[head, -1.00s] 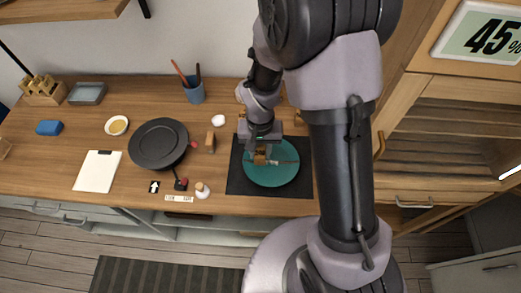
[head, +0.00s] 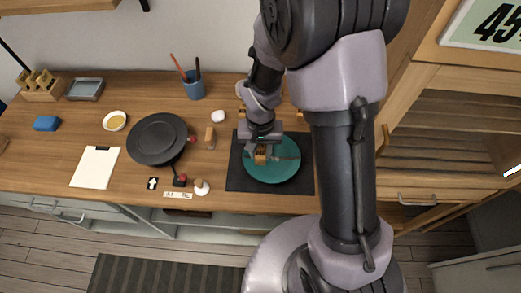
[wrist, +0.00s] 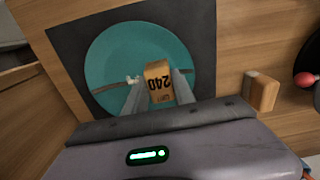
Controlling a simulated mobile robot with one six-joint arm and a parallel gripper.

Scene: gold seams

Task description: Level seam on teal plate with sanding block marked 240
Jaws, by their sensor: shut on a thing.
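The teal plate (head: 285,172) lies flat on a dark mat (head: 238,180) on the bench. In the wrist view the plate (wrist: 110,50) shows a thin seam (wrist: 188,71) running across it, partly hidden by my gripper and the block. My gripper (wrist: 157,88) is shut on a tan sanding block (wrist: 158,70) marked 240. The block is over the middle of the plate, at the seam; I cannot tell whether it touches. In the head view my gripper (head: 262,148) points down over the plate and the block (head: 261,154) shows below it.
Another tan block (head: 210,137) stands left of the mat; it also shows in the wrist view (wrist: 262,91).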

